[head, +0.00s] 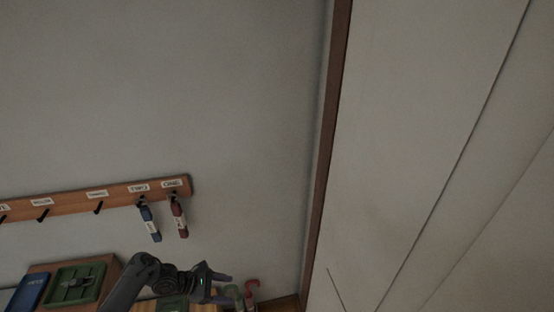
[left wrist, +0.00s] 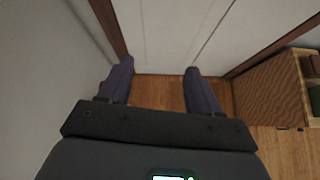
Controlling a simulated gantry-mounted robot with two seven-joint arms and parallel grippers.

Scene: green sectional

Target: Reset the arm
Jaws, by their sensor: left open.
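My left gripper (head: 222,287) is at the lower middle of the head view, with its arm coming in from the left. It is open. In the left wrist view its two purple-grey fingers (left wrist: 160,88) stand wide apart with only wooden floor between them, so it holds nothing. The gripper is below and to the right of a wooden key rack on the wall, apart from it. My right gripper does not show in either view.
The key rack (head: 70,203) carries a blue tag (head: 150,223) and a red tag (head: 179,217). A green box (head: 76,284) and a blue item (head: 30,291) lie at lower left. A red hooked object (head: 251,290) is right of the gripper. A wooden cabinet (left wrist: 268,93) stands at right.

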